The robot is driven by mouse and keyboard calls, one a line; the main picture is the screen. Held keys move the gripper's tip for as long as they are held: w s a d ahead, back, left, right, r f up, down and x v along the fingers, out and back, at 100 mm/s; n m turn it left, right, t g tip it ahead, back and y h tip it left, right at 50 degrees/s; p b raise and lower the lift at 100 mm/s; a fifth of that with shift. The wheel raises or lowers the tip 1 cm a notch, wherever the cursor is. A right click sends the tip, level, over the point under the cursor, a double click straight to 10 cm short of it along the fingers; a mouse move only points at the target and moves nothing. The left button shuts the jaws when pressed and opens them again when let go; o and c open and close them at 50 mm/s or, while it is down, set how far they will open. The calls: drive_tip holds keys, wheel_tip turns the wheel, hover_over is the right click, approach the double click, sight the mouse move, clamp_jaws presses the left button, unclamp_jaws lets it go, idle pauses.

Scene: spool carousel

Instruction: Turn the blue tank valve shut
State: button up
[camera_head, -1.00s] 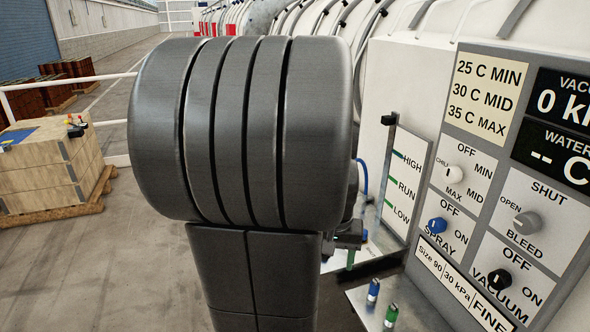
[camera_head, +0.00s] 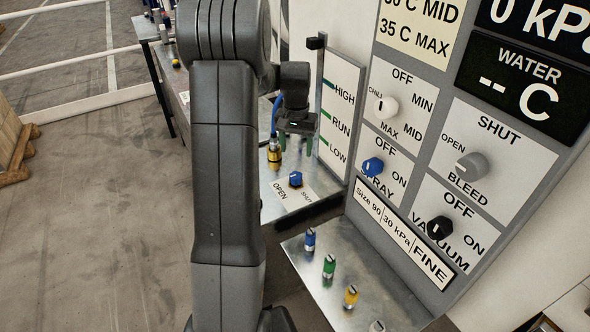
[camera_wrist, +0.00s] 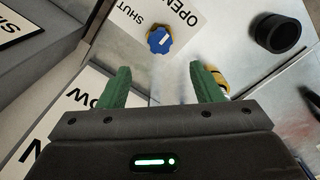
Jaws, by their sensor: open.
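The blue tank valve (camera_head: 295,179) is a small blue knob with a white mark. It stands on a metal plate beside a label reading OPEN and SHUT (camera_head: 282,191). In the wrist view the blue valve (camera_wrist: 160,40) shows beyond the fingertips, near the top middle, with the label touching its edge. I cannot tell for sure which word the mark points to. My gripper (camera_head: 296,143) hangs above the plate, over the valve and apart from it. In the wrist view my gripper (camera_wrist: 157,78) has its green fingers wide apart with nothing between them.
A brass fitting (camera_head: 274,153) with a blue hose stands left of the valve. The HIGH/RUN/LOW gauge board (camera_head: 338,118) rises close on the right. The control panel (camera_head: 440,80) has several knobs. A lower shelf (camera_head: 340,285) holds small coloured plugs. A black cylinder (camera_wrist: 277,33) shows in the wrist view.

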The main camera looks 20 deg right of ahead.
sight(296, 175)
wheel_tip(296, 175, down, 10)
drive_tip(key=shift+f+p, duration=0.1)
drive_tip(key=shift+p, duration=0.6)
drive_tip(key=c, duration=1)
